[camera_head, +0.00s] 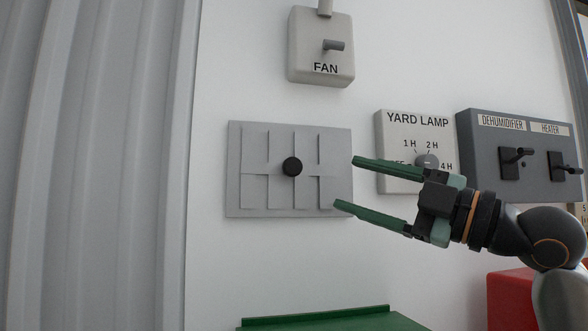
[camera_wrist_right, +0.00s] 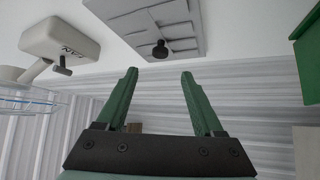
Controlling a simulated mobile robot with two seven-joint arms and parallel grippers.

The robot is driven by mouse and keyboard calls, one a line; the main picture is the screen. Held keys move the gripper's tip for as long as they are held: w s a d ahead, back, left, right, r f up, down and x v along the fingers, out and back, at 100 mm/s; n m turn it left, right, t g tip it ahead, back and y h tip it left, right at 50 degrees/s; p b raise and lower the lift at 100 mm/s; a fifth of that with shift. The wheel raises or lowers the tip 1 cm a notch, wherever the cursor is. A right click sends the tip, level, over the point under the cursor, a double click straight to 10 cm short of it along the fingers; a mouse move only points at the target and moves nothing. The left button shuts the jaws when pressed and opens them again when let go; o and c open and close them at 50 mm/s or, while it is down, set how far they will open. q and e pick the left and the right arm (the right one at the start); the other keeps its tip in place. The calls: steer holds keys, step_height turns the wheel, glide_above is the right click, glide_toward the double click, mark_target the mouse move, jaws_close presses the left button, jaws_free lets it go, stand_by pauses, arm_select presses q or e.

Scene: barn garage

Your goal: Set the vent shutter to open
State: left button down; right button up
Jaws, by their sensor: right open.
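The vent shutter is a grey slatted panel (camera_head: 255,205) on the white wall, with a round black knob (camera_head: 292,167) near its middle. The slats look nearly flat against the panel. My right gripper (camera_head: 343,182) is open and empty, to the right of the knob, its fingertips in front of the panel's right edge. In the right wrist view the panel (camera_wrist_right: 190,20) and its knob (camera_wrist_right: 160,50) show beyond my open fingers (camera_wrist_right: 158,72), apart from them. My left gripper is not in view.
A fan switch box (camera_head: 320,50) is above the panel. A yard lamp dial box (camera_head: 395,130), partly behind my gripper, and a dehumidifier and heater switch box (camera_head: 530,185) are on the right. A green surface (camera_head: 340,320) and a red object (camera_head: 508,300) are below.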

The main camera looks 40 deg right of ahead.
mark_target(296, 164)
steer(key=p+x, duration=0.6)
steer(key=x, duration=0.4)
steer(key=shift+w+a+r, duration=0.1)
steer(key=shift+a+r, duration=0.05)
steer(key=shift+r, duration=0.1)
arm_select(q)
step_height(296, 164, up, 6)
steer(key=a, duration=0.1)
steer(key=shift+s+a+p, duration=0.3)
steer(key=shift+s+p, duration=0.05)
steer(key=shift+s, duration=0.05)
arm_select(e)
steer(key=shift+x, duration=0.9)
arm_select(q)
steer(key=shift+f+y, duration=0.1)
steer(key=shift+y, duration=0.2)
arm_select(e)
steer(key=shift+f, duration=0.2)
steer(key=shift+r, duration=0.1)
steer(key=c, duration=1.1)
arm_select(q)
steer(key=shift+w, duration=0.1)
arm_select(e)
steer(key=shift+r, duration=0.2)
